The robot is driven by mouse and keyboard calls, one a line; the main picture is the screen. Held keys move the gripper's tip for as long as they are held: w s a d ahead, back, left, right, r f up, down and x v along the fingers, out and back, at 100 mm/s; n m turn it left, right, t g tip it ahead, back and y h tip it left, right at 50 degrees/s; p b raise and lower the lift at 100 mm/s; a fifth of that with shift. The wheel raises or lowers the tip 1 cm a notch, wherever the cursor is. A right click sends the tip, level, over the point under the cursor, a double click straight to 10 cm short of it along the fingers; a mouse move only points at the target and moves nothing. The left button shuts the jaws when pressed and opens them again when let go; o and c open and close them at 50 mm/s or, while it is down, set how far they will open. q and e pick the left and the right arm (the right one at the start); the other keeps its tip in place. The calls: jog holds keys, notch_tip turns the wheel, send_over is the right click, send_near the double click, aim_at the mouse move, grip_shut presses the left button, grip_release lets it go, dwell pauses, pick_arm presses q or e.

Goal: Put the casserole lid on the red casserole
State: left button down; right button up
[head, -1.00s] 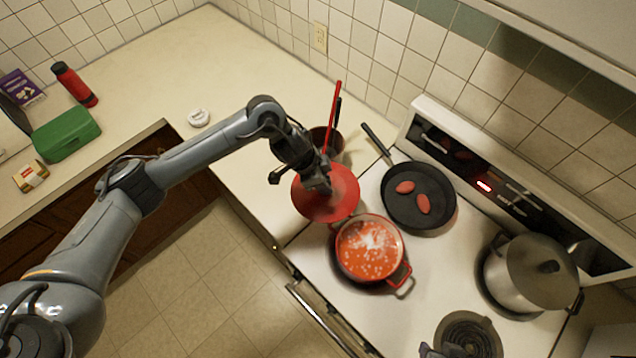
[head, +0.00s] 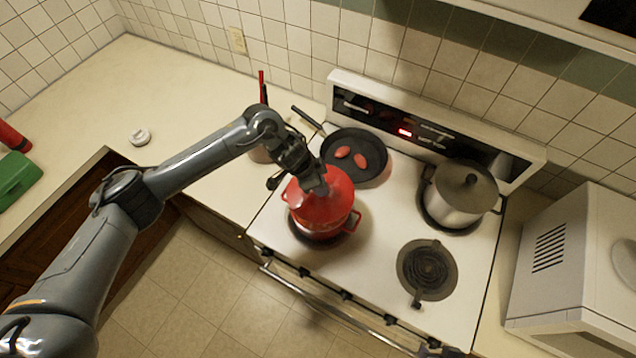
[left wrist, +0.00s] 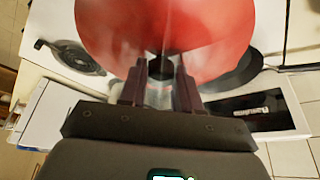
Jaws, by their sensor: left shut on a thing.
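The red casserole (head: 322,236) stands on the stove's front left burner, its handles showing at both sides. The red casserole lid (head: 330,200) is over it and covers its opening from the head camera. I cannot tell whether the lid touches the rim or hovers just above it. My left gripper (head: 314,186) is above the lid, shut on its knob. In the left wrist view the lid (left wrist: 165,35) fills the top middle, with the dark knob between the fingers (left wrist: 160,75); the casserole is hidden there.
A black frying pan (head: 378,177) with two reddish pieces sits behind the casserole. A lidded steel pot (head: 455,205) stands at the back right. The front right burner (head: 428,268) is empty. A utensil holder (head: 260,154) is close behind my left forearm. A white microwave (head: 560,262) is at right.

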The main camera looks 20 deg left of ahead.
pick_arm(q)
jog(key=shift+w+r, duration=0.1)
jog(key=shift+r+p, duration=0.1)
jog(key=shift+p, duration=0.3)
jog(key=shift+f+b, duration=1.3)
jog(key=shift+f, duration=1.75)
jog(key=shift+f, duration=0.1)
jog(key=shift+f, duration=0.35)
jog(key=c, duration=0.7)
grip_release()
